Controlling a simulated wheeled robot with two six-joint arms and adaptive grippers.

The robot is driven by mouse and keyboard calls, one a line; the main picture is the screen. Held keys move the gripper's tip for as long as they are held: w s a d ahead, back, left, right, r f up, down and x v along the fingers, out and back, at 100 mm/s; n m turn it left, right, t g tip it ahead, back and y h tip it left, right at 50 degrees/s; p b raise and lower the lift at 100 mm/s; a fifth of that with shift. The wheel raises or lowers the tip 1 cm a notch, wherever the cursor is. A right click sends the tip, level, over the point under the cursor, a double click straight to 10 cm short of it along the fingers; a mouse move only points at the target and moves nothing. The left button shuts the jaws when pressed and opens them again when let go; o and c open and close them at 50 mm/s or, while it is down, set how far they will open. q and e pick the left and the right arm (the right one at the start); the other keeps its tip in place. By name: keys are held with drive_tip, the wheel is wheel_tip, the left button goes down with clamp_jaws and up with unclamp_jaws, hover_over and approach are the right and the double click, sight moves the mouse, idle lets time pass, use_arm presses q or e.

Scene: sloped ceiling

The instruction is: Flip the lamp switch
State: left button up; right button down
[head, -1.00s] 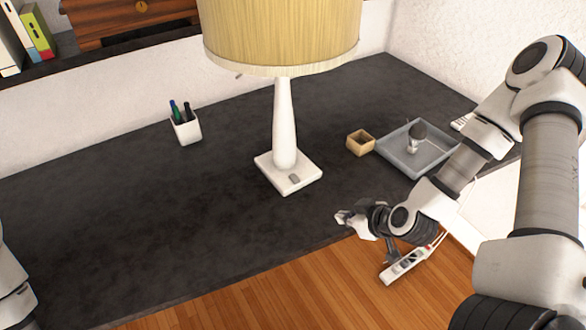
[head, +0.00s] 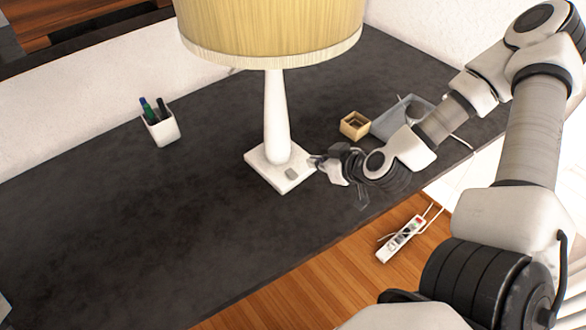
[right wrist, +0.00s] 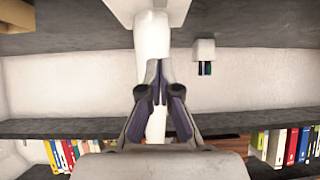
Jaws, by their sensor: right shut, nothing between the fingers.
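The lamp has a yellow shade (head: 270,28), a white tapering stem (head: 276,115) and a square white base (head: 262,160) standing on the dark desk. The grey switch (head: 291,173) is on the base's near right part. My right gripper (head: 317,162) is shut and empty, at the right edge of the base, close to the switch. I cannot tell whether it touches the base. In the right wrist view the closed fingers (right wrist: 157,66) overlap the white lamp stem (right wrist: 152,38); the switch cannot be made out there. My left gripper is not in view.
A white pen cup (head: 160,128) stands left of the lamp. A small wooden box (head: 354,125) and a grey tray (head: 387,126) are behind my right arm. A power strip (head: 401,240) lies on the wooden floor. The desk's left part is clear.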

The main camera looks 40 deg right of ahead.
wheel_tip(320, 180, down, 2)
drive_tip(key=w+b, duration=0.1)
drive_tip(key=b, duration=0.6)
hover_over(294, 175)
drive_tip(key=s, duration=0.1)
wheel_tip(294, 175, down, 3)
drive_tip(key=shift+d+f, duration=0.1)
drive_tip(key=shift+f, duration=0.1)
drive_tip(key=f, duration=0.1)
drive_tip(key=w+f, duration=0.1)
drive_tip(key=f, duration=0.1)
drive_tip(key=shift+f, duration=0.45)
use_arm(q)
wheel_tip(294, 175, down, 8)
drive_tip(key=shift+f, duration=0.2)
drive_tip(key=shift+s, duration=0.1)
